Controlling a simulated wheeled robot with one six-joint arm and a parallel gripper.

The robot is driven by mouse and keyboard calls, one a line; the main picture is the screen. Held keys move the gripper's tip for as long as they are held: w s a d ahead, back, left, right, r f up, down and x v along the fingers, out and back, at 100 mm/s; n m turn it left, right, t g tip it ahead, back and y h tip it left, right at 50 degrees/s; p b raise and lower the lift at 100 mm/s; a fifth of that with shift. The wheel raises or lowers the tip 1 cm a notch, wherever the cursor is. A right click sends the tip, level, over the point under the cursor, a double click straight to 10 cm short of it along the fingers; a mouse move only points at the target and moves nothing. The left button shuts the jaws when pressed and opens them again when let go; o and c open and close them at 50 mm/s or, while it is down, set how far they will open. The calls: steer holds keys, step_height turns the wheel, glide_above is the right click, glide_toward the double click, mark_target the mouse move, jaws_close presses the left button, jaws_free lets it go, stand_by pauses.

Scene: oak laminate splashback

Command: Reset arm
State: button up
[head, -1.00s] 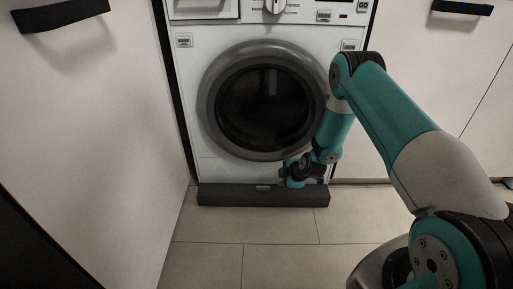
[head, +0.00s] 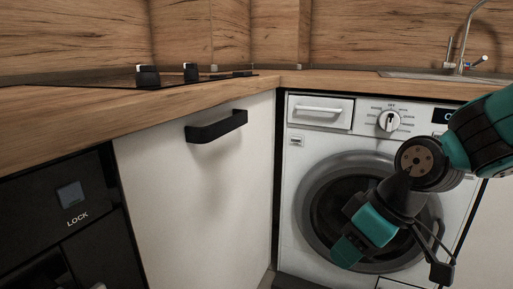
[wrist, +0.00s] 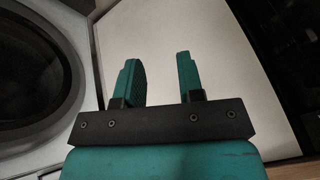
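My gripper (head: 347,252) is in front of the washing machine (head: 320,142) in the head view, pointing down and to the left. In the wrist view my gripper (wrist: 158,62) shows two teal fingers standing apart with nothing between them. It is open and empty. My teal and black arm reaches in from the right edge of the head view. The machine's round door (head: 318,190) looks closed, and my gripper and wrist hide part of it. It also shows at the left of the wrist view (wrist: 78,90).
A white cabinet door (head: 200,200) with a black handle (head: 216,127) stands left of the machine. A black oven (head: 60,215) is at far left. Above runs a wooden countertop (head: 60,122) with a hob (head: 110,84) and a sink tap (head: 461,60).

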steer(key=s+r+m+g+p, duration=0.1)
steer(key=s+r+p, duration=0.1)
steer(key=s+r, duration=0.35)
steer(key=s+r+m+g+p, duration=0.1)
steer(key=s+r+p, duration=0.1)
steer(key=s, duration=0.6)
step_height(320, 180, up, 36)
steer(key=p, duration=3.5)
steer(key=shift+w+a+h, duration=0.15)
steer(key=shift+w+h, duration=0.05)
steer(key=shift+h, duration=0.2)
steer(key=shift+r, duration=0.1)
